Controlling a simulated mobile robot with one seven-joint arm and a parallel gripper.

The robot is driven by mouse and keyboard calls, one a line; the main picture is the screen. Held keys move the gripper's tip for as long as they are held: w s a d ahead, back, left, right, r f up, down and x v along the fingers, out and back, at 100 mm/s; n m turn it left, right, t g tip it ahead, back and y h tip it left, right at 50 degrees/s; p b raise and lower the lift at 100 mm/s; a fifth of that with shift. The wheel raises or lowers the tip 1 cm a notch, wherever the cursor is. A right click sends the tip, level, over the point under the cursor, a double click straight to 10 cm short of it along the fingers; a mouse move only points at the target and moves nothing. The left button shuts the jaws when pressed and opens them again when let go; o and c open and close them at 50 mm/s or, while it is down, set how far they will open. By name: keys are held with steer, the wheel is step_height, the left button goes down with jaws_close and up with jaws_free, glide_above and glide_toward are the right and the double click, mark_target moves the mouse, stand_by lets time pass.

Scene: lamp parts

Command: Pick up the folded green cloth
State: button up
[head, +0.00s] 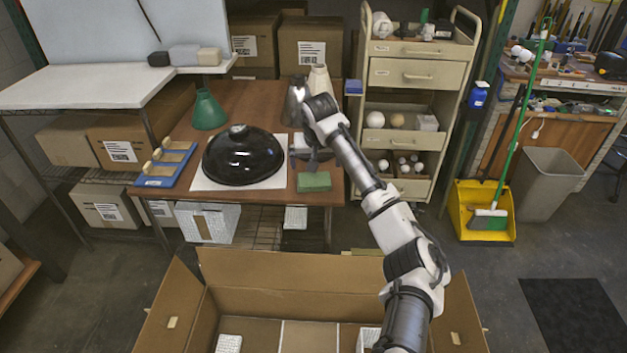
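The folded green cloth (314,182) lies flat near the front right of the brown wooden table (262,100). It looks like a small green rectangle, and its top is visible. My gripper (311,160) hangs just behind and above the cloth, pointing down, with my arm reaching in from the lower right. A small gap seems to show between gripper and cloth, but contact is hard to judge. The fingers are small and dark, so I cannot tell whether they are open or shut.
A glossy black lamp shade (242,157) on a white sheet stands left of the cloth. A green cone shade (208,111), a blue tray (166,163) and a beige cone (319,80) are also on the table. An open cardboard box (290,273) stands in front. A drawer cart (408,75) is at right.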

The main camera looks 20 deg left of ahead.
mark_target(314, 179)
steer(key=p+x, duration=0.2)
steer(key=x, duration=0.7)
steer(key=shift+s+a, duration=0.1)
steer(key=shift+a, duration=0.05)
steer(key=shift+c, duration=0.3)
steer(key=c, duration=0.6)
steer(key=shift+c, duration=0.2)
step_height(314, 179, up, 20)
steer(key=b, duration=0.3)
